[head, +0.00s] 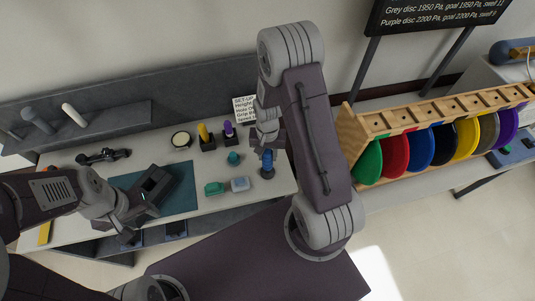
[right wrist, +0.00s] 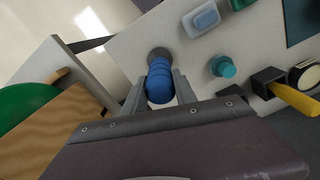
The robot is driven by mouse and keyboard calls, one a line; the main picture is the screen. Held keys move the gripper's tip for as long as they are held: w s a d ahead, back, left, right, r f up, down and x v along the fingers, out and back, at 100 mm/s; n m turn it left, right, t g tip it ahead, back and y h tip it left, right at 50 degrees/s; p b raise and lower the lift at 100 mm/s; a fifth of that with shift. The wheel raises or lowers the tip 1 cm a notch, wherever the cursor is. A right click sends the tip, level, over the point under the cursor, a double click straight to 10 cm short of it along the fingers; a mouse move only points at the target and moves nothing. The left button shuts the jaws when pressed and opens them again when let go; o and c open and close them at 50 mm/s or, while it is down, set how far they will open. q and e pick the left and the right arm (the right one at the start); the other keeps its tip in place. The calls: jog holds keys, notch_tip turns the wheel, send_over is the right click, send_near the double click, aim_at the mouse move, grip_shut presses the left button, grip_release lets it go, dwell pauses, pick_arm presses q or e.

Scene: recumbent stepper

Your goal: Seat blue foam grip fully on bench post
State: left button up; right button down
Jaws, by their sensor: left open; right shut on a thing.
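The blue foam grip (head: 267,160) stands upright over a round dark base (head: 267,174) near the right end of the bench. In the right wrist view the ribbed blue grip (right wrist: 159,82) lies between the two fingers of my right gripper (right wrist: 160,90), which is shut on it. The grey round base (right wrist: 159,54) shows just beyond the grip's end. The post itself is hidden inside or behind the grip, and I cannot tell whether a gap is left at the base. My left gripper (head: 153,189) is open and empty above the teal mat.
A teal knob (head: 234,158), a green block (head: 214,188) and a pale blue block (head: 240,184) are close to the base. Yellow-handled (head: 203,132) and purple-handled (head: 228,129) items stand behind. A wooden rack (head: 430,115) of coloured discs is on the right.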

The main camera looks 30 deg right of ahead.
jog(key=c, duration=0.9)
grip_release()
jog(key=shift+r, duration=0.1)
notch_tip(320, 180, up, 6)
jog(key=p, duration=0.5)
